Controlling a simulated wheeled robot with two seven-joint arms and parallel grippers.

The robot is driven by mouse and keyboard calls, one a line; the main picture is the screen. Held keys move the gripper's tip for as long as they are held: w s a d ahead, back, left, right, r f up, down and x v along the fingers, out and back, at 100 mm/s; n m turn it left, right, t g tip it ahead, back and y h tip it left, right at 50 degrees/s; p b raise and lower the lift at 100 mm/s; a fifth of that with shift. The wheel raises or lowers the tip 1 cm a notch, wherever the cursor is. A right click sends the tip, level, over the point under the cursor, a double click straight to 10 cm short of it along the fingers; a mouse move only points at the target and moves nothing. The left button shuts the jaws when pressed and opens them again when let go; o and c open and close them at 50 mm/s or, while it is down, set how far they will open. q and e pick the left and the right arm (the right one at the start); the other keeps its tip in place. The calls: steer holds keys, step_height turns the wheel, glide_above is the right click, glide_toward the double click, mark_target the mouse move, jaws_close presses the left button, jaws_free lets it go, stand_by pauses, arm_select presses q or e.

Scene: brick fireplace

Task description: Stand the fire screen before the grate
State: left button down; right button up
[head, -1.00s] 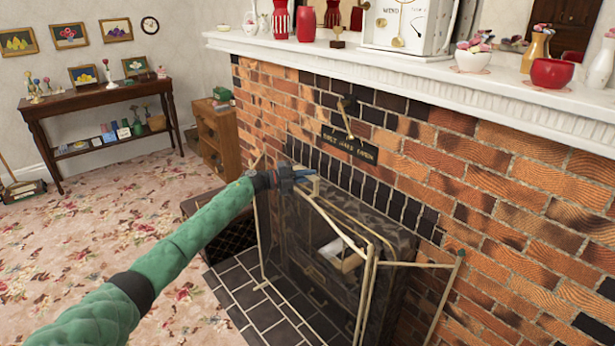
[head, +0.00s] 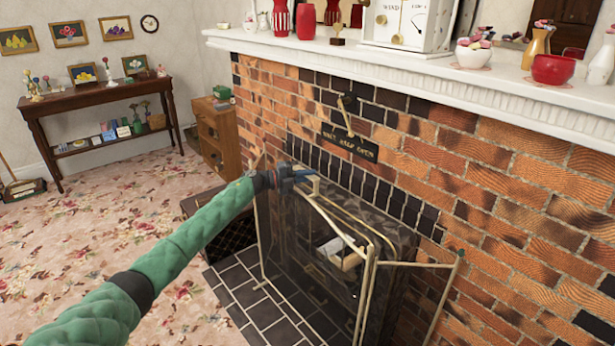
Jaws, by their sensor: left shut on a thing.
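The fire screen (head: 264,236) is a pale brass frame with dark see-through mesh and folding side panels. It stands upright on the dark tiled hearth (head: 249,288), in front of the fireplace opening. My left gripper (head: 306,181) is shut on the top of the screen, near its left side. The grate (head: 345,257) shows dark behind the mesh, with a pale block in it; the screen partly hides it. The screen's right panel (head: 418,266) reaches toward the brick wall. My right gripper is not in view.
The brick wall (head: 480,190) and white mantelpiece (head: 420,75) rise behind the screen. A dark box (head: 207,203) stands at the hearth's left end. A small wooden cabinet (head: 217,135) and a long side table (head: 95,100) stand farther back.

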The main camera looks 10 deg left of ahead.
arm_select(q)
steer(key=shift+f, duration=0.2)
stand_by(0.8)
stand_by(0.5)
steer(key=c, duration=1.5)
jaws_free()
steer(key=shift+s, duration=0.1)
steer(key=shift+o, duration=0.7)
steer(key=shift+f, duration=0.35)
steer(key=shift+o, duration=1.2)
steer(key=shift+r, duration=0.1)
steer(key=shift+a+r, duration=0.1)
steer(key=v, duration=1)
steer(key=shift+a, duration=0.15)
steer(key=shift+s+a, duration=0.15)
